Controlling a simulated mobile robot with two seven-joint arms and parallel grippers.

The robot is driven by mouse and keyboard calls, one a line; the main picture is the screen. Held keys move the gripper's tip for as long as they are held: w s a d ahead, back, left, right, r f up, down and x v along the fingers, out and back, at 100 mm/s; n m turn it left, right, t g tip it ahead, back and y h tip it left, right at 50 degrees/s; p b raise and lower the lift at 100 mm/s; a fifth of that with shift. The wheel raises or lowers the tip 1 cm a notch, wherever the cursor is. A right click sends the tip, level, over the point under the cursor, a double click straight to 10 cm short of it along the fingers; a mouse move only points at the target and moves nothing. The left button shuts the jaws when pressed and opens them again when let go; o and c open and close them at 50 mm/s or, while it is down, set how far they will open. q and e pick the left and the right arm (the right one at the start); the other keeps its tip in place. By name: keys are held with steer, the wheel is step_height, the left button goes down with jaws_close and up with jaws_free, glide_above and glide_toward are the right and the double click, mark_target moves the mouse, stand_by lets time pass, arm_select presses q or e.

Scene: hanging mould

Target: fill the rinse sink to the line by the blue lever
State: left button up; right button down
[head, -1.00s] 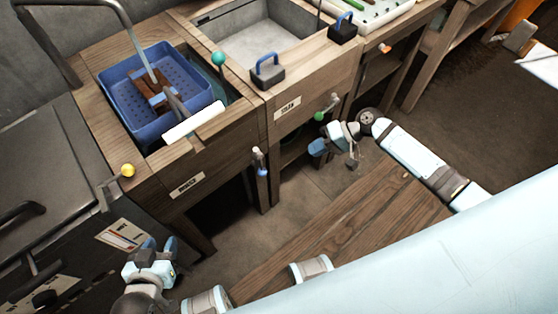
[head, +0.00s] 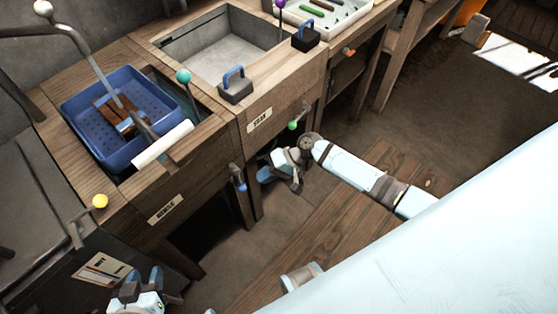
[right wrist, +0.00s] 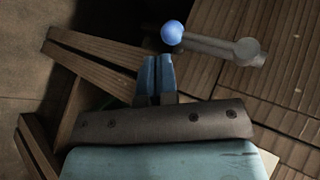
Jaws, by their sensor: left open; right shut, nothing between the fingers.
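The blue lever (head: 240,184) hangs from the bench front, right of the left sink's label. Its blue ball and pale stem show in the right wrist view (right wrist: 172,33). My right gripper (head: 265,174) is shut and empty, just right of the lever in the head view. In the wrist view its tips (right wrist: 158,58) are just below the ball, with a small gap in the picture. The left sink (head: 183,98) has a blue perforated basin (head: 75,125) in it; no water or line can be made out. My left gripper (head: 137,280) is open and empty at the bottom left.
A yellow-knobbed lever (head: 100,201) is left of the sink, a teal knob (head: 183,76) behind it. A green-knobbed lever (head: 292,125) is on the bench front to the right. A second sink (head: 220,45) and a blue-handled block (head: 235,88) are beyond. A wooden surface (head: 310,235) lies below my right arm.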

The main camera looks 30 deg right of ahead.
arm_select(q)
steer(key=shift+r, duration=0.2)
arm_select(e)
steer(key=a, duration=0.2)
steer(key=a+f, duration=0.1)
steer(key=shift+w+a, duration=0.25)
arm_select(q)
steer(key=shift+d+f, duration=0.1)
steer(key=shift+f, duration=0.1)
arm_select(e)
steer(key=shift+f, duration=0.1)
arm_select(q)
steer(key=shift+b, duration=0.5)
arm_select(e)
steer(key=shift+a+y, duration=0.15)
steer(key=shift+y, duration=0.15)
steer(key=shift+f, duration=0.1)
